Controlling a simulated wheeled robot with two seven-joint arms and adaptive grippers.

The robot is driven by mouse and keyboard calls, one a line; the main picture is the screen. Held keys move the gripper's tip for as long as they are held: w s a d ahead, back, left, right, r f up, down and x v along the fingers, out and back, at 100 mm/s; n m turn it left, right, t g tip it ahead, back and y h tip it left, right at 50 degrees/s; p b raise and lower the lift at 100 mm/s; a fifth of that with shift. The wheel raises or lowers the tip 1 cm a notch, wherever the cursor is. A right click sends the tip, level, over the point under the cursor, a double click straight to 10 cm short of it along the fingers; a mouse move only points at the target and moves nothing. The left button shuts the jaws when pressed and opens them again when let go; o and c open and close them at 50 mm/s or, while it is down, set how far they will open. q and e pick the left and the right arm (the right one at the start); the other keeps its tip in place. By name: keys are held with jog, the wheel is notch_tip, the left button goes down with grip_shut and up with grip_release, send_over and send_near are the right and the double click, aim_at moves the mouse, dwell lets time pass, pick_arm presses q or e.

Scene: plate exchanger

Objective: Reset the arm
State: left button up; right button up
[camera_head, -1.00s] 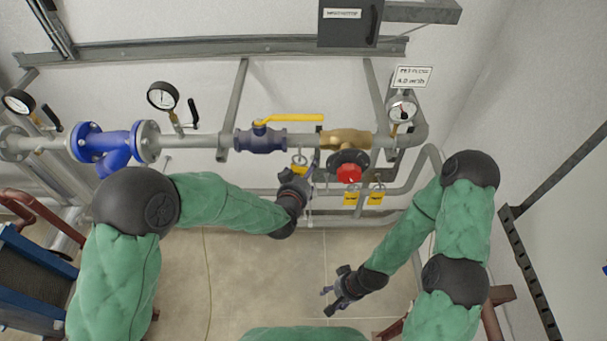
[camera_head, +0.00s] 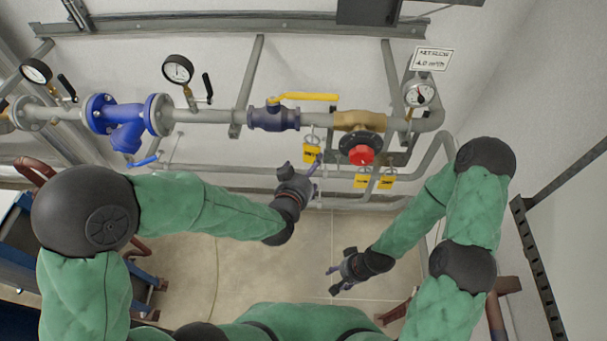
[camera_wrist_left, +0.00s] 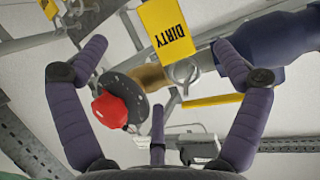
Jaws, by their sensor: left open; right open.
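My left gripper (camera_head: 312,170) is below the horizontal pipe in the head view, left of the red knob (camera_head: 361,155). In the left wrist view its fingers (camera_wrist_left: 160,75) are spread wide with nothing between them gripped. The red knob (camera_wrist_left: 110,110) with its black dial shows there behind the left finger, and a yellow DIRTY tag (camera_wrist_left: 166,30) hangs beyond the fingertips. My right gripper (camera_head: 334,281) is open and empty, low over the floor at right of centre.
The pipe carries a blue strainer (camera_head: 122,120), a dark ball valve with a yellow lever (camera_head: 305,97), and a brass valve (camera_head: 358,120). Gauges (camera_head: 178,70) stand above it. Yellow tags (camera_head: 362,181) hang below. The floor (camera_head: 240,270) between my arms is clear.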

pick_arm(q)
jog(key=shift+v, duration=1.4)
jog(key=s+a+f+n+g+b, duration=0.1)
jog(key=s+a+f+g+b, duration=0.15)
jog(key=f+b, duration=0.75)
jog(key=s+a+f+n+g+b, duration=0.1)
jog(key=s+a+f+g+b, duration=0.2)
jog(key=f, duration=1.6)
jog(key=s+a+f+n+g+b, duration=0.15)
jog(key=s+f+g+b, duration=0.35)
jog(key=f, duration=0.9)
jog(key=s+f+n+g+b, duration=0.1)
jog(key=s+f+b, duration=0.2)
jog(key=f, duration=0.3)
jog(key=s+f+n+g+b, duration=0.1)
jog(key=s+f+b, duration=0.2)
jog(key=f, duration=0.4)
jog(key=shift+h+b, duration=0.3)
jog(key=shift+b, duration=0.15)
jog(key=shift+s, duration=0.1)
